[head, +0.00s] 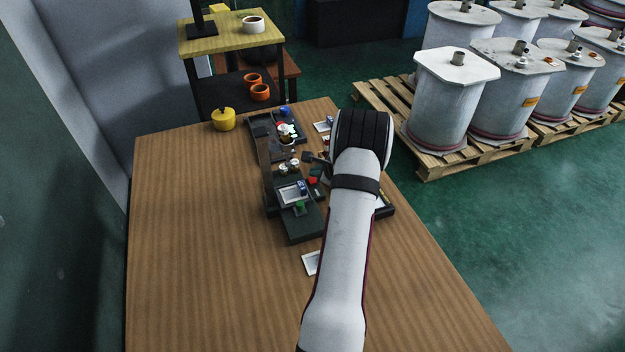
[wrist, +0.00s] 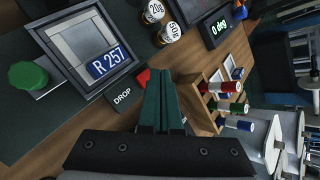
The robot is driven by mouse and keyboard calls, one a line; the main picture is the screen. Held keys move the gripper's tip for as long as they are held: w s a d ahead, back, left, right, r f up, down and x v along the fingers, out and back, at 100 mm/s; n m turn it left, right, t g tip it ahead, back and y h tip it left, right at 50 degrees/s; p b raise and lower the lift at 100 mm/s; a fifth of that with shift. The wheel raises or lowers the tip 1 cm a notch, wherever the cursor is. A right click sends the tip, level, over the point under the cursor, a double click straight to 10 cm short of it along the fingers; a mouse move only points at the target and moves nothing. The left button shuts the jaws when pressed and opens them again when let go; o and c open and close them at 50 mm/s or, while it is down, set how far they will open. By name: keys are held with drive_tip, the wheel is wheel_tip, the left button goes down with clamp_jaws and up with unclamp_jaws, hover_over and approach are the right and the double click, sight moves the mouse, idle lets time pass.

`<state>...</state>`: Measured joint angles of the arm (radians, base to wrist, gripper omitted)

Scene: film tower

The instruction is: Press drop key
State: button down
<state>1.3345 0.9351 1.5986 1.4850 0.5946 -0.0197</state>
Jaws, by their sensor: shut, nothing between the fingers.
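The drop key is a small black block (wrist: 120,95) labelled DROP with a red top (wrist: 142,77). In the wrist view it lies just left of my gripper (wrist: 158,74), whose dark green fingers are together and empty. The fingertips overlap the red part's right edge; I cannot tell whether they touch it. In the head view the red key (head: 313,180) shows small beside the dark tower rig (head: 304,228), and my arm hides most of the gripper.
The left table (head: 190,250) is clear.

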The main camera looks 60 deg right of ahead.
sight(315, 182)
drive_tip(key=shift+f, duration=0.1)
drive_tip(key=shift+f, duration=0.3)
drive_tip(key=shift+f, duration=0.4)
idle(0.5)
drive_tip(key=shift+r, duration=0.85)
drive_tip(key=shift+r, duration=2.5)
